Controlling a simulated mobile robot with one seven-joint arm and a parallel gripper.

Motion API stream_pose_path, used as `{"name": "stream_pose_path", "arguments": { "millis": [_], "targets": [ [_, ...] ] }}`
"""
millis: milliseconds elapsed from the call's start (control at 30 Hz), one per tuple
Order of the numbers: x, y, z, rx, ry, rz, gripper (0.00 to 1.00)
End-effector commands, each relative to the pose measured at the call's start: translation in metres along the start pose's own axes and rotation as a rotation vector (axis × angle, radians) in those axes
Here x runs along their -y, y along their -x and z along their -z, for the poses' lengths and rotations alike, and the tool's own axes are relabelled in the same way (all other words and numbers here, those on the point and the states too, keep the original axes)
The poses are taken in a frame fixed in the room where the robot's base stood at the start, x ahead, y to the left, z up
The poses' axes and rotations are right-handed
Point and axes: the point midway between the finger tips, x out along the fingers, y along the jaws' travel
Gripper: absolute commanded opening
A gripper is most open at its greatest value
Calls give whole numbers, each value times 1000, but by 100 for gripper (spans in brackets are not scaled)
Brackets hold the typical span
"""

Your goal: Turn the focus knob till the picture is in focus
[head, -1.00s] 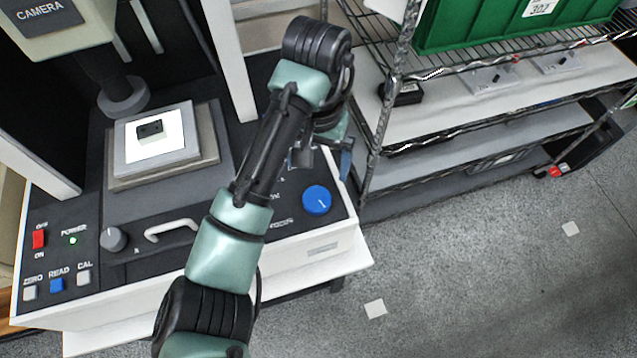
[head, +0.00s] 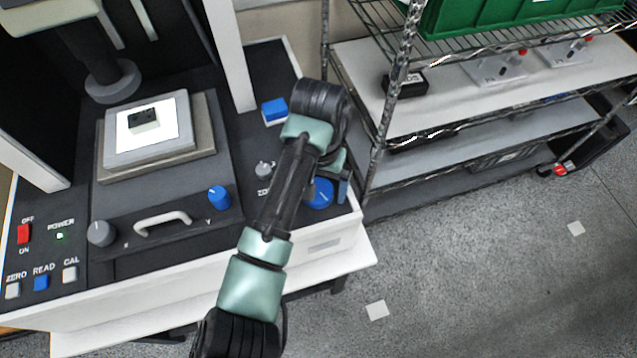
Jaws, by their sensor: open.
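A large blue round knob (head: 319,194) sits on the black right-hand panel of the machine. It is probably the focus knob, but its label is hidden behind my arm. My gripper (head: 332,186) points down over this knob, seen from behind and largely covered by my arm. One finger shows on the knob's right side; the other is hidden. The jaws are open. I cannot tell whether the fingers touch the knob or hang above it. No screen with the picture is in view.
A grey zoom knob (head: 264,169) stands left of my arm, and a blue block (head: 274,109) behind it. The stage (head: 150,150) carries a small dark part (head: 143,121) under the camera column. A wire shelf (head: 480,115) stands close on the right.

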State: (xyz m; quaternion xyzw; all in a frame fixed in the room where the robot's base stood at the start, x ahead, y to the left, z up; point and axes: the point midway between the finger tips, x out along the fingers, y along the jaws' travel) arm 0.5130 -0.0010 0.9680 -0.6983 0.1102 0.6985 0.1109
Motion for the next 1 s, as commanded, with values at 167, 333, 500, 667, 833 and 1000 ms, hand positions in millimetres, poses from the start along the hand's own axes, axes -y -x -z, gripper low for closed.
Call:
{"name": "stream_pose_path", "arguments": {
  "millis": [167,333,500,667,833,1000],
  "targets": [
    [0,0,0,0,0,0,89],
    [0,0,0,0,0,0,59],
    [0,0,0,0,0,0,28],
    [0,1,0,0,3,0,18],
    [-1,2,0,0,35,-2,18],
    [-1,4,0,2,122,-3,18]
  ]
}}
